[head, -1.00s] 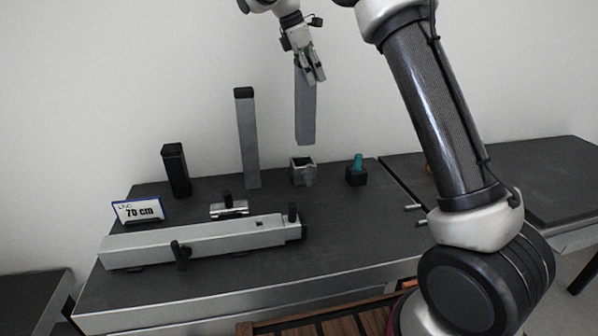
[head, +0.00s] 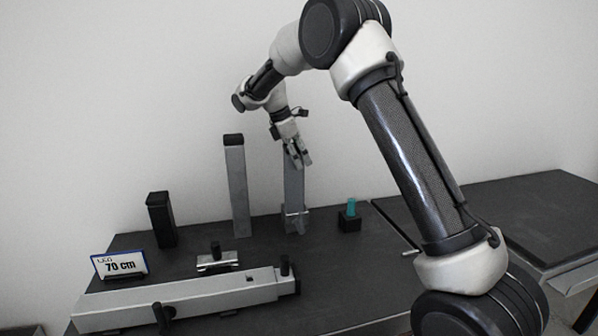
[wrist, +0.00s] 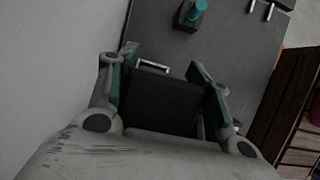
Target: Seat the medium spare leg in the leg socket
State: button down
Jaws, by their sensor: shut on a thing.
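The grey spare leg (head: 293,187) stands about upright in my gripper (head: 299,158), which is shut on it near its top. Its lower end meets the metal leg socket (head: 296,221) on the table. It looks to be within the socket's rim, but I cannot tell how deep. In the wrist view the leg's dark top (wrist: 160,100) lies between my gripper's fingers (wrist: 168,90). A bit of bright metal rim (wrist: 153,66) shows just beyond it.
A taller-looking grey leg (head: 236,190) with a black cap and a short black one (head: 161,220) stand to the left. A teal-topped block (head: 350,216) is close right. In front lie a long grey beam (head: 190,301), a small clamp (head: 217,262) and a "70 cm" sign (head: 119,265).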

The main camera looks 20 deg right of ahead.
aim_at(285, 146)
jog(key=shift+f, duration=1.8)
jog(key=c, duration=0.6)
grip_release()
jog(key=v, duration=1.1)
jog(key=shift+s+a+r, duration=0.1)
jog(key=shift+r, duration=0.5)
